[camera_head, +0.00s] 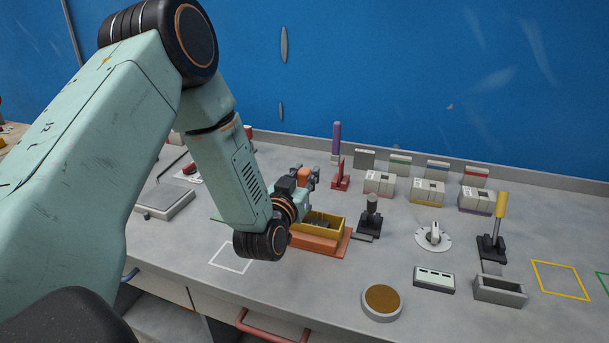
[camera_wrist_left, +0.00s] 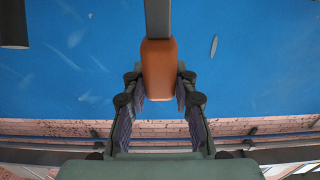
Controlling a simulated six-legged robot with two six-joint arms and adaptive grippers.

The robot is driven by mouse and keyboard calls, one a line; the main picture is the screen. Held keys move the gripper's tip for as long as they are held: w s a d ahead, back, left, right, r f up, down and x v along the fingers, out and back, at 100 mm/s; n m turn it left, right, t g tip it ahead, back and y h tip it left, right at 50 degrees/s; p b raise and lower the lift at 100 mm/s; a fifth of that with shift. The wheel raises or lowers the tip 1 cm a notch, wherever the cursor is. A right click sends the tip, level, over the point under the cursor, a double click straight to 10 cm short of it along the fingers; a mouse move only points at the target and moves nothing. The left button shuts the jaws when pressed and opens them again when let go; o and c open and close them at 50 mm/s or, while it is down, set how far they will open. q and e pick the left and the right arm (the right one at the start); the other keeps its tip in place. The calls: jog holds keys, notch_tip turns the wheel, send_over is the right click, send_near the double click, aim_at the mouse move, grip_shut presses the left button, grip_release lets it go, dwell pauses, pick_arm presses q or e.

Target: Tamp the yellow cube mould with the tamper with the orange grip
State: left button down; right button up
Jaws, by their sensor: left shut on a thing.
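My left gripper (camera_head: 306,178) is shut on the orange grip of the tamper (camera_head: 303,175), above and behind the yellow open box. In the left wrist view the orange grip (camera_wrist_left: 159,68) sits between the fingers, with a grey bar running up from it. The tamper's foot is not clear. My right gripper is not in view.
The yellow box (camera_head: 324,224) sits on an orange base. A purple-handled tool (camera_head: 336,140) and a yellow-handled tool (camera_head: 499,215) stand upright.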

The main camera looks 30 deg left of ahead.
pick_arm(q)
jog(key=shift+f+b, duration=1.35)
jog(key=shift+f, duration=0.45)
jog(key=shift+r, duration=0.15)
jog(key=shift+r+p, duration=1.7)
jog(key=shift+r, duration=0.05)
notch_tip(320, 180, up, 7)
jog(key=p, duration=0.6)
jog(key=shift+r, duration=0.1)
